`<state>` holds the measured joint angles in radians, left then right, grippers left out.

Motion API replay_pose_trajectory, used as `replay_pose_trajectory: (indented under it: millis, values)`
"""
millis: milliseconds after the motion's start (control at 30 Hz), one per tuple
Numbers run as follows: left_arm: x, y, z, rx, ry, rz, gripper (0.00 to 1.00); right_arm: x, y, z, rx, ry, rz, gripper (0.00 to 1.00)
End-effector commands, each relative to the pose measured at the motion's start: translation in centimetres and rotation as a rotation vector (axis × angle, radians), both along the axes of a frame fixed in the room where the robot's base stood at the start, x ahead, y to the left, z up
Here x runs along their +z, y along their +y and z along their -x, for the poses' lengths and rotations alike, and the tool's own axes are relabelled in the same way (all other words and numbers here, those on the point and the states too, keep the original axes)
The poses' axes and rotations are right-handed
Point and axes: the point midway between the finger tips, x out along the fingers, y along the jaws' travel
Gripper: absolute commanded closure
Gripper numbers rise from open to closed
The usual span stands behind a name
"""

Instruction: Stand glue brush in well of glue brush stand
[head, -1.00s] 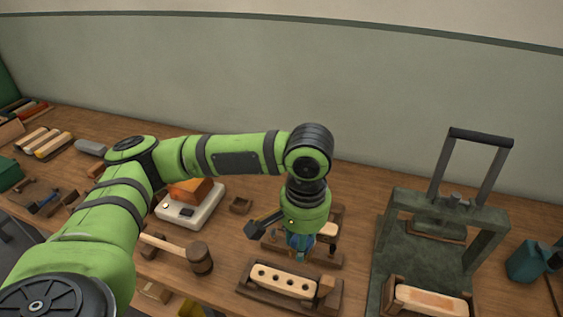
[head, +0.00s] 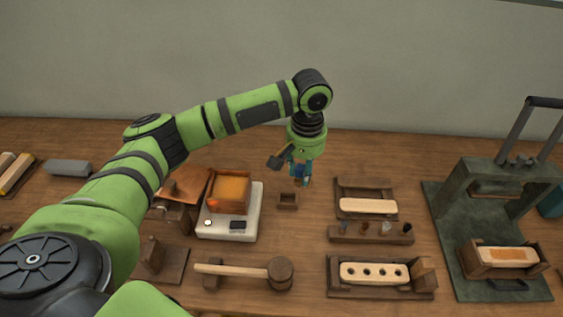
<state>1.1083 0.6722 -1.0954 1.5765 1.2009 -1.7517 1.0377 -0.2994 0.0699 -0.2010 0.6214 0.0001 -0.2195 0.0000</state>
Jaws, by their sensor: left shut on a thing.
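My left gripper (head: 301,174) points down above the bench, shut on the glue brush. My right gripper is not in view.
A white heater with an orange-filled wooden box (head: 252,222) stands left of the stand. A mallet (head: 240,271) lies in front. To the right are a rack with several small items (head: 345,236), a drilled brush block (head: 375,272) and a green press (head: 437,205).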

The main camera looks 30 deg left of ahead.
Motion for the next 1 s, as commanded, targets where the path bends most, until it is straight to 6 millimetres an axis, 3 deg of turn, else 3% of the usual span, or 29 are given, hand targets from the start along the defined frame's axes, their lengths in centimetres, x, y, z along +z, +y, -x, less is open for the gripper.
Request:
replay_pose_trajectory:
  millis: [133,367,567,1000]
  values:
    - [-3.4,2.8,-2.9,0.108,0.009,0.001,0.92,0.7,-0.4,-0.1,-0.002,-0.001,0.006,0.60]
    - [-7.3,6.0,-4.2,0.197,0.005,0.000,0.92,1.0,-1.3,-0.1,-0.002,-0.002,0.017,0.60]
    - [-8.4,6.4,-4.3,0.205,-0.001,0.000,0.92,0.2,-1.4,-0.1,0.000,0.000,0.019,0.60]
    - [-11.6,6.4,-4.3,0.204,0.000,-0.001,0.92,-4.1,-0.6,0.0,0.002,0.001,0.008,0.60]
